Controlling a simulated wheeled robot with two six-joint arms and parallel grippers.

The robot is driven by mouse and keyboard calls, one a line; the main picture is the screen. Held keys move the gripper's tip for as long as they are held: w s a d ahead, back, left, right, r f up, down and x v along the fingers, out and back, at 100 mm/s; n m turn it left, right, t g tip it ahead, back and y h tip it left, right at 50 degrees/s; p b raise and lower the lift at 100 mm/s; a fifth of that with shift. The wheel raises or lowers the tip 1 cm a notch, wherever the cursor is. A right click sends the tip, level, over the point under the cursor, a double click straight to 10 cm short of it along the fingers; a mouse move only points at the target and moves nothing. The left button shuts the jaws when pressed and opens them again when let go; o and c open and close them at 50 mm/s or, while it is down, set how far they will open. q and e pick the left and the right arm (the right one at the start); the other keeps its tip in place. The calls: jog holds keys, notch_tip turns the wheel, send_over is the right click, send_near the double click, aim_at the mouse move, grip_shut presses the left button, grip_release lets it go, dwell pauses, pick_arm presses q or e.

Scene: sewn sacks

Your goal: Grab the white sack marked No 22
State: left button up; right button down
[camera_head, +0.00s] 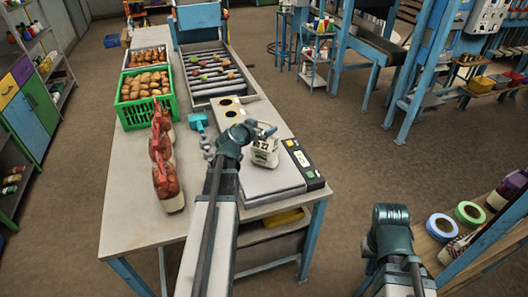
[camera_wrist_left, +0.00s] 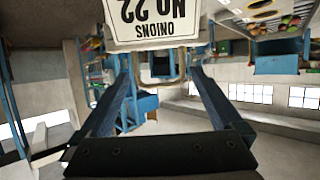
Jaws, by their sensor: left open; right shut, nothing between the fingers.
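The white sack (camera_head: 265,152) with dark print stands on a grey flat-topped unit on the table. In the left wrist view its label (camera_wrist_left: 155,22) reads "NO 22" and "ONIONS" upside down, at the top of the picture. My left gripper (camera_head: 262,131) is at the sack's upper part and hides some of it. In the left wrist view the two fingers of the left gripper (camera_wrist_left: 158,68) are spread apart with a gap between them, and the sack shows beyond their tips. My right gripper (camera_head: 390,220) is shut and empty, apart from the table at the lower right.
The grey unit (camera_head: 268,185) has a dark control strip (camera_head: 303,165) on its right. Red-brown filled bags (camera_head: 165,175) stand in a row at left. A green crate (camera_head: 125,118) of brown produce, a roller rack and a blue tool (camera_head: 198,121) lie farther back. A side table (camera_head: 435,250) holds tape rolls.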

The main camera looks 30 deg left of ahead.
pick_arm(q)
jog(key=b+x, duration=0.1)
jog(key=x, duration=0.4)
jog(key=shift+w+b, duration=0.15)
jog(key=shift+b, duration=0.15)
jog(key=shift+r, duration=0.15)
